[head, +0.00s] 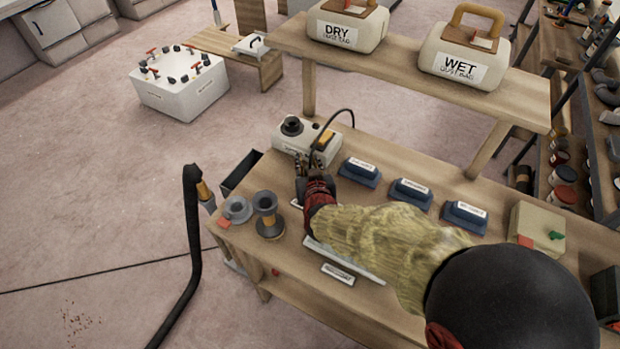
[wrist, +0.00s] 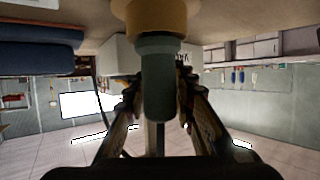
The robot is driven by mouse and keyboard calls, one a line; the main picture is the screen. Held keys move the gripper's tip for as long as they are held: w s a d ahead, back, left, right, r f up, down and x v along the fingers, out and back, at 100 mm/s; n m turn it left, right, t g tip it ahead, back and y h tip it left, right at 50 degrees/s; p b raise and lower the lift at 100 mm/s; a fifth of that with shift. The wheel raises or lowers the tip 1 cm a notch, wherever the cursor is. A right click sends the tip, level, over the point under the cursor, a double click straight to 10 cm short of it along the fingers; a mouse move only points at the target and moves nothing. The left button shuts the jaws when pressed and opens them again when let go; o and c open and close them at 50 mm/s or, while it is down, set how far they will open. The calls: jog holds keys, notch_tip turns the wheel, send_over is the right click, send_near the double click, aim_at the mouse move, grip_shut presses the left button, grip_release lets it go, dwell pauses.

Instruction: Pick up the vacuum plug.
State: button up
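My gripper (head: 318,160) is over the workbench, just in front of the white box with a black knob. In the wrist view a dark grey-green cylinder with a tan collar, apparently the vacuum plug (wrist: 157,85), stands between my two fingers (wrist: 157,95). The fingers are apart, with a narrow gap showing beside the cylinder, so they look open around it. A black cable (head: 345,113) arcs up beside my gripper.
The white box (head: 291,138) stands directly behind my gripper. Several dark blue labelled blocks (head: 410,190) lie to its right. Spools (head: 267,212) stand at the left edge, beside a black hose (head: 192,240). A raised shelf (head: 400,70) with two dust bags is behind.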

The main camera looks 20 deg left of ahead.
grip_shut()
dwell(0.5)
notch_tip(320, 180, up, 10)
jog(key=p, duration=0.3)
jog(key=shift+p, duration=0.4)
